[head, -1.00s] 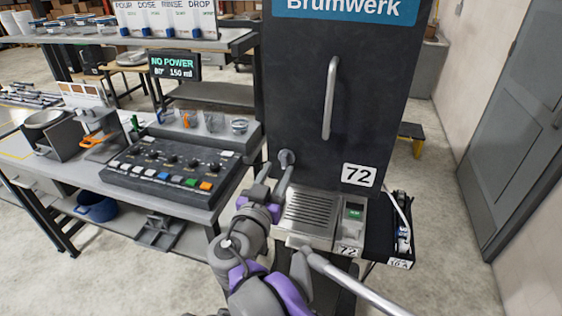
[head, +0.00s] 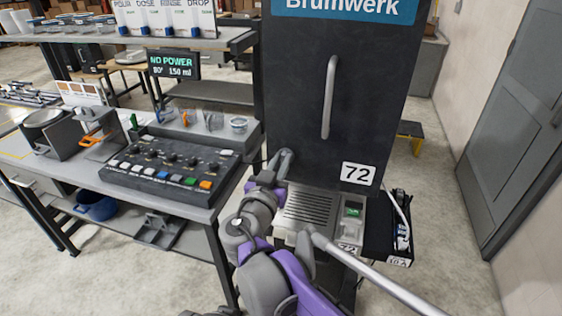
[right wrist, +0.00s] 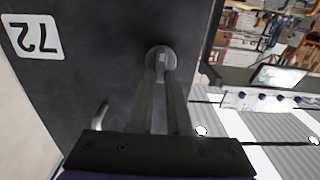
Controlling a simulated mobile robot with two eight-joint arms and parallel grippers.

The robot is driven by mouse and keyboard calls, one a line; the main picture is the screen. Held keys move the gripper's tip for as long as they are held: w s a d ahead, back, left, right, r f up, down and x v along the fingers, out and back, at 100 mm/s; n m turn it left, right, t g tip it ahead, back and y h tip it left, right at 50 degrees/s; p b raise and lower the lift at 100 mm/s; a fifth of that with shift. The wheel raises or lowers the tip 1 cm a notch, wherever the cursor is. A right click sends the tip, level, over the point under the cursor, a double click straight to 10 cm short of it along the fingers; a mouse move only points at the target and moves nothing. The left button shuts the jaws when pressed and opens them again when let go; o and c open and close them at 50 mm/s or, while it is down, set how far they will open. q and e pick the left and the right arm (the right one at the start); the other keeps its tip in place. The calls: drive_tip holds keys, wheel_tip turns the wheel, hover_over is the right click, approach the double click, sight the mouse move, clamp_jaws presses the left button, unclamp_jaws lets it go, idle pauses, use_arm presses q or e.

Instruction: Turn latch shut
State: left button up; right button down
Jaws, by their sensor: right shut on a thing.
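The latch (head: 287,156) is a grey round boss with a short grip on the lower left of the tall dark Brumwerk cabinet (head: 290,90). My right gripper (head: 281,168) reaches up to it from below and is shut on it. In the right wrist view the latch's round boss (right wrist: 160,56) shows at the ends of the two dark fingers (right wrist: 161,88), which hide most of its grip. I cannot tell the latch's exact angle. My left gripper is not in view.
The cabinet has a vertical door handle (head: 328,96) and a 72 label (head: 358,174). A slatted tray (head: 308,208) sits below it. A bench with a control panel (head: 170,168) and a NO POWER display (head: 174,63) stands left. Free floor lies right.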

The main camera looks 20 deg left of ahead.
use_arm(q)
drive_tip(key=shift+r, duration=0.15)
use_arm(e)
drive_tip(key=shift+a+r+n+p, duration=0.1)
drive_tip(key=shift+n+p, duration=0.45)
drive_tip(key=shift+n, duration=0.55)
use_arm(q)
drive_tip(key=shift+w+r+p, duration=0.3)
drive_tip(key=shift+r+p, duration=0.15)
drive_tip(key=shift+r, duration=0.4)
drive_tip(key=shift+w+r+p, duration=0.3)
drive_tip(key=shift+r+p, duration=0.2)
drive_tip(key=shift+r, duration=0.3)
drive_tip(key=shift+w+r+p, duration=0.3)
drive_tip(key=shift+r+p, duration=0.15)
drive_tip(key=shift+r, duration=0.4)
use_arm(e)
drive_tip(key=shift+a+f+n, duration=0.15)
drive_tip(key=shift+f+n, duration=0.1)
drive_tip(key=shift+n, duration=2.4)
drive_tip(key=shift+a+f+n, duration=0.2)
drive_tip(key=shift+n, duration=2.4)
drive_tip(key=shift+a+f+n, duration=0.15)
drive_tip(key=shift+f+n, duration=0.1)
drive_tip(key=shift+n, duration=2.4)
drive_tip(key=c, duration=0.9)
unclamp_jaws()
drive_tip(key=shift+o, duration=0.2)
